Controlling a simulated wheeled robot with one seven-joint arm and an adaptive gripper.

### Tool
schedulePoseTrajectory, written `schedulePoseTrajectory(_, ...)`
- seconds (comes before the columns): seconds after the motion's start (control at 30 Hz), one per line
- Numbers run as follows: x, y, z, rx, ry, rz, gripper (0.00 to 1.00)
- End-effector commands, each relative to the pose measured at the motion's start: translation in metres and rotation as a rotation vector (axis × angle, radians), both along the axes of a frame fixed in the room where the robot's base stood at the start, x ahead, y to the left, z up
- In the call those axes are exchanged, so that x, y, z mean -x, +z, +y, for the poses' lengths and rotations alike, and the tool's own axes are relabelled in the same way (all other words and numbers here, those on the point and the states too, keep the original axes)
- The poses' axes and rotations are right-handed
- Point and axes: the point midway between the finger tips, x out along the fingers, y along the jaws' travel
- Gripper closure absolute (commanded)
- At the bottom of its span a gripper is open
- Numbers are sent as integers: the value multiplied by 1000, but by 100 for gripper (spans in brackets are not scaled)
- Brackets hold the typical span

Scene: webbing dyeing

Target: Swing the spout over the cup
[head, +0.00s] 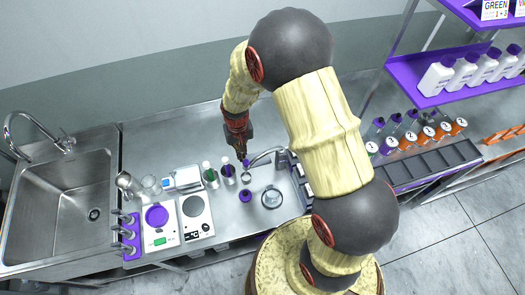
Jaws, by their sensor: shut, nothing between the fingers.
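A curved metal spout (265,155) rises from a fixture at the right of the steel counter and arches left. Its tip is near a small pale round item (246,177), which I cannot clearly make out. A clear round glass vessel (271,198), which looks like the cup, stands on the counter below and right of the spout's tip. The spout's tip does not appear over this vessel. My gripper (242,157) points down just left of the spout, shut and empty. I cannot tell whether its fingertips touch the spout.
Small bottles (228,171) and a purple-capped item (246,196) stand close by. Scales (195,214), a purple rack (127,237) and glassware are farther left, then a sink (60,205). My arm covers part of the right side. A black tray (425,164) and bottle shelves are at right.

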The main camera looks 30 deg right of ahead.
Motion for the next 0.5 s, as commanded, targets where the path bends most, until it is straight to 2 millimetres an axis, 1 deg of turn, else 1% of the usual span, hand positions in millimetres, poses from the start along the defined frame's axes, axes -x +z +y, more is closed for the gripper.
schedulePoseTrajectory(0.27, 4, 0, 0, 0, 0, 0, 100)
schedulePoseTrajectory(0.5, 17, 1, 2, 0, 0, -1, 100)
